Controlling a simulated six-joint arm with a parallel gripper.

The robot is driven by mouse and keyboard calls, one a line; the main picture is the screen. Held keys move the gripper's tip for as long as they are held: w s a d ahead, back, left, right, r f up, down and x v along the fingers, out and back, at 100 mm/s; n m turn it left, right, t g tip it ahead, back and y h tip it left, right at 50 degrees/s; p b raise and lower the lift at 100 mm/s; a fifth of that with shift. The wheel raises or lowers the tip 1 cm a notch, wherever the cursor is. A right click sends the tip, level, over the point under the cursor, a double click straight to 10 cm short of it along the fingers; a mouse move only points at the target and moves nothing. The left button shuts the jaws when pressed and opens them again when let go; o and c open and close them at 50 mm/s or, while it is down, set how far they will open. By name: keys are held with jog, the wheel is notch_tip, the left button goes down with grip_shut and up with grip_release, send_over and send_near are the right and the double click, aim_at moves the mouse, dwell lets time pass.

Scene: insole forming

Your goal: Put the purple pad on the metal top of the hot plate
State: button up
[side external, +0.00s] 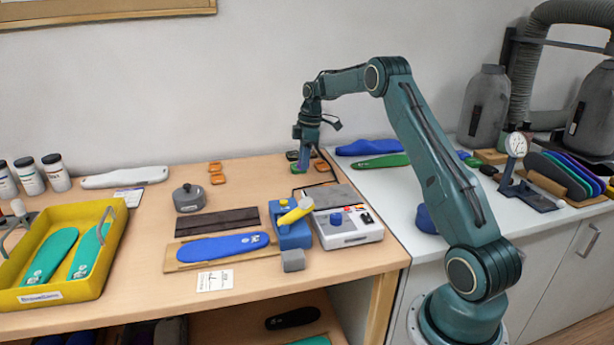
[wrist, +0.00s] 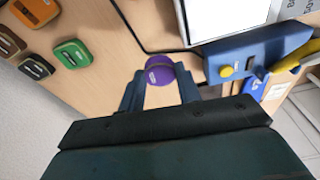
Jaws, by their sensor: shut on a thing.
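The purple pad (wrist: 160,70) is round and sits between the two fingertips of my gripper (wrist: 159,88) in the wrist view. My gripper is shut on it. In the side view my gripper (side external: 304,162) points down at the back of the wooden table, behind the hot plate; the pad is hard to make out there. The hot plate (side external: 349,236) is a white box with a blue knob and a flat grey metal top (side external: 334,196), with no pad visible on it. I cannot tell how high the pad is above the table.
A blue device with a yellow lever (side external: 291,228) stands left of the hot plate. Orange, green and brown pads (wrist: 72,53) lie near my gripper. A black cable (wrist: 128,32) crosses the table. A blue insole (side external: 222,246) and a grey pot (side external: 188,198) lie further left.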

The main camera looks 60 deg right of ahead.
jog(key=shift+s+r, duration=0.25)
jog(key=shift+r, duration=0.25)
notch_tip(320, 180, up, 14)
jog(key=n, duration=0.1)
send_over(332, 195)
jog(key=shift+s+d+r, duration=0.1)
jog(key=shift+s+r, duration=0.15)
jog(key=shift+r, duration=0.05)
jog(key=shift+f, duration=0.1)
notch_tip(332, 195, down, 20)
jog(key=shift+r, duration=0.1)
dwell(0.4)
jog(key=o, duration=0.9)
